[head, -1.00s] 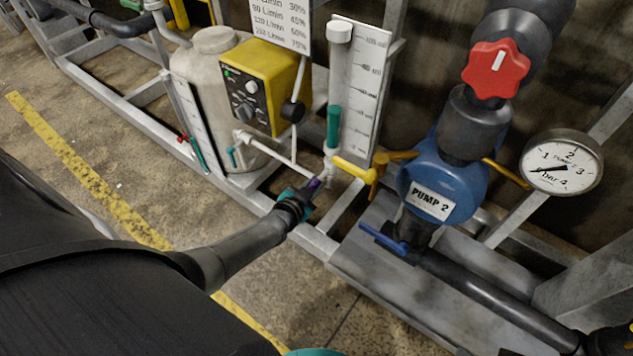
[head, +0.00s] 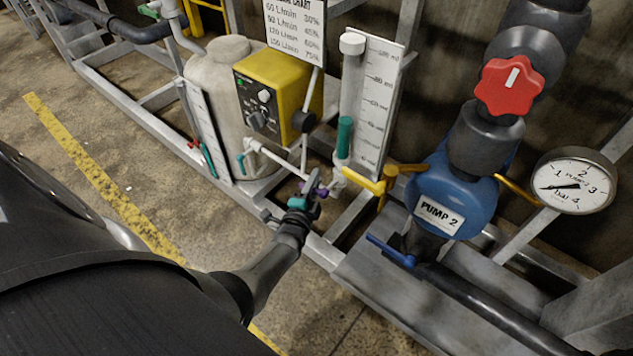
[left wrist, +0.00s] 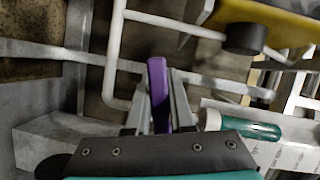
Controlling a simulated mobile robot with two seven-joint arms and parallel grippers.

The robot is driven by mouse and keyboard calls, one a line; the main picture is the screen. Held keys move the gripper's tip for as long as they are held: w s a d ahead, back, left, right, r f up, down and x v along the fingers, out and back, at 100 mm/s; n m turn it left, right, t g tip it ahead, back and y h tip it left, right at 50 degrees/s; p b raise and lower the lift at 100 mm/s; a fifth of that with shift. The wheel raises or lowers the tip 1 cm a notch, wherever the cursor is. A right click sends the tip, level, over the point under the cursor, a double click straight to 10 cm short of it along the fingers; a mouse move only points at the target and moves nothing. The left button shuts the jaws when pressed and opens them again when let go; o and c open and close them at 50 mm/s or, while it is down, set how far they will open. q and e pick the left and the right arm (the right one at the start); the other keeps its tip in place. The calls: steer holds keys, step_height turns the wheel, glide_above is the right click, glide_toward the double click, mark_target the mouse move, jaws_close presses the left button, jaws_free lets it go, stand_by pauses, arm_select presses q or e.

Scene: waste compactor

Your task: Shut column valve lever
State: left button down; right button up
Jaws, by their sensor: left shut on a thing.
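The purple column valve lever (head: 322,191) sits at the foot of the clear calibration column (head: 352,95), which has a white cap and teal liquid low in its tube. My left gripper (head: 314,184) is at the lever, its fingers closed around it. In the left wrist view the purple lever (left wrist: 158,90) stands between the two grey fingers (left wrist: 157,105). The valve body behind the lever is mostly hidden. My right gripper is out of view.
A yellow dosing pump (head: 275,88) and a whitish tank (head: 215,70) stand left of the column. Thin white pipes (head: 275,155) run close to my gripper. Blue PUMP 2 (head: 455,190) with yellow handles is at the right. A metal frame rail (head: 320,250) runs below.

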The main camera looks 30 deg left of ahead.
arm_select(q)
steer(key=shift+r+m+t+y+b, duration=0.15)
steer(key=shift+r+m+t+b, duration=0.2)
steer(key=shift+m, duration=0.4)
steer(key=shift+r+m+t+y+b, duration=0.15)
steer(key=shift+r+m+t+b, duration=0.15)
steer(key=shift+m, duration=0.45)
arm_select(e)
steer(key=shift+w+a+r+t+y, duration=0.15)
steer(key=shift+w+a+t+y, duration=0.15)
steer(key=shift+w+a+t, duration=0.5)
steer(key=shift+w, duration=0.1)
arm_select(q)
steer(key=c, duration=0.8)
jaws_free()
steer(key=shift+a+r, duration=0.1)
